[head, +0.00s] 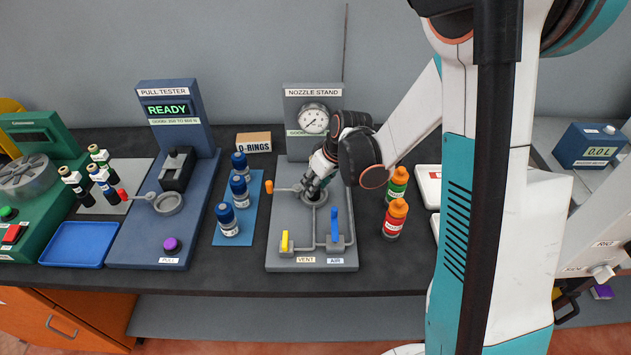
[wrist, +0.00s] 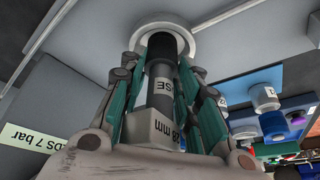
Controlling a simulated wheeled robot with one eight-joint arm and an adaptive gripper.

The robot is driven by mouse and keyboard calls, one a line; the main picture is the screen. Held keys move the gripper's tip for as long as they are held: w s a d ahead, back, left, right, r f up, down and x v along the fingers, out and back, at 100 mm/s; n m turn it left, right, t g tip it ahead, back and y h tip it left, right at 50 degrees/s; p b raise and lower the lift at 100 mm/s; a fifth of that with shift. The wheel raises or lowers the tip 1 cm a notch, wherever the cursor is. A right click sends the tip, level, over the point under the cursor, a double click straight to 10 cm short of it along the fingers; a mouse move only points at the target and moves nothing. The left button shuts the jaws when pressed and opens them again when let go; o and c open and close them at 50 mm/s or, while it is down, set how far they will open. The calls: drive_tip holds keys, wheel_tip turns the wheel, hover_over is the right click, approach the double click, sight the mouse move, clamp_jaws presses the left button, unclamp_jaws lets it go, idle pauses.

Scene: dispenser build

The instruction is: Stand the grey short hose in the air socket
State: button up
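My gripper (head: 318,182) is low over the round air socket (head: 314,198) of the nozzle stand. In the wrist view its fingers (wrist: 163,65) are closed on both sides of the grey short hose (wrist: 161,92), which has a dark end and a white label reading partly "SE". A block marked "mm" is at its near end. The hose's dark end points at the pale socket ring (wrist: 208,40) and overlaps it; I cannot tell how far in it is. In the head view the hose is mostly hidden by my gripper.
The stand's gauge (head: 314,119) is behind my gripper. The yellow vent lever (head: 285,241) and the upright blue air lever (head: 334,226) are in front. Orange-capped (head: 396,217) and green (head: 397,184) bottles stand at right; blue-capped bottles (head: 228,221) stand on a mat at left.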

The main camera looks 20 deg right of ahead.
drive_tip(key=shift+o, duration=1)
drive_tip(key=shift+r, duration=0.1)
drive_tip(key=p+v, duration=0.7)
drive_tip(key=v, duration=0.4)
